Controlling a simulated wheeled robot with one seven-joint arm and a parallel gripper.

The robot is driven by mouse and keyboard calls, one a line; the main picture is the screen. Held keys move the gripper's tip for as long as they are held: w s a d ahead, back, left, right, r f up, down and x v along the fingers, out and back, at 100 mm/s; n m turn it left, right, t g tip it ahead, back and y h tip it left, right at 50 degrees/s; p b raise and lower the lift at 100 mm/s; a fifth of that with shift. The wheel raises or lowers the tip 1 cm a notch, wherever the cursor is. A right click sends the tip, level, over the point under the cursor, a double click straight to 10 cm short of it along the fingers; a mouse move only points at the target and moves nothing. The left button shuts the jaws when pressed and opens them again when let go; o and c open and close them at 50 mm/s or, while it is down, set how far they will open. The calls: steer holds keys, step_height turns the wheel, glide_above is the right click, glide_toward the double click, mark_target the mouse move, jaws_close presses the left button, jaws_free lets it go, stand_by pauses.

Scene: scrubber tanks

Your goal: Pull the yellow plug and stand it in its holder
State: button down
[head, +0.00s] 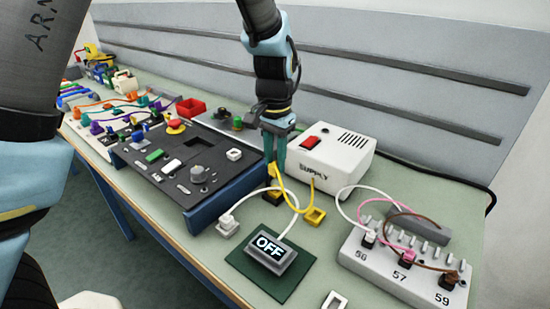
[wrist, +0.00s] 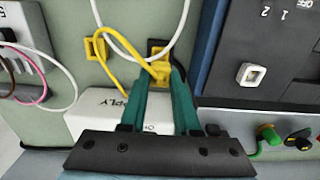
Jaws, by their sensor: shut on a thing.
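My gripper (head: 275,174) points down beside the supply box, its green fingers shut on the yellow plug (wrist: 160,69). The plug's yellow cable (head: 295,195) loops back to the white supply box (head: 325,160). A dark socket with yellow on it (wrist: 158,47) lies right at the plug in the wrist view; I cannot tell whether the plug is still seated in it. The square yellow holder (head: 316,216) stands on the bench to the right of my gripper, apparently empty; it also shows in the wrist view (wrist: 95,47).
A display reading OFF (head: 268,247) lies on a dark green mat, its white cable running to a white plug (head: 228,225). A black panel (head: 185,160) stands left. A grey terminal block (head: 405,265) with white, pink and brown cables stands right.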

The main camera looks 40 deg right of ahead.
steer(key=shift+s, duration=0.1)
steer(key=s+d+p, duration=0.2)
steer(key=s+d, duration=0.1)
steer(key=s, duration=0.8)
steer(key=shift+s, duration=0.2)
steer(key=shift+p, duration=0.5)
steer(key=shift+f, duration=0.1)
steer(key=shift+f+b, duration=1.45)
steer(key=shift+f, duration=0.75)
steer(key=shift+f, duration=0.1)
steer(key=shift+f+b, duration=0.45)
steer(key=shift+f, duration=0.5)
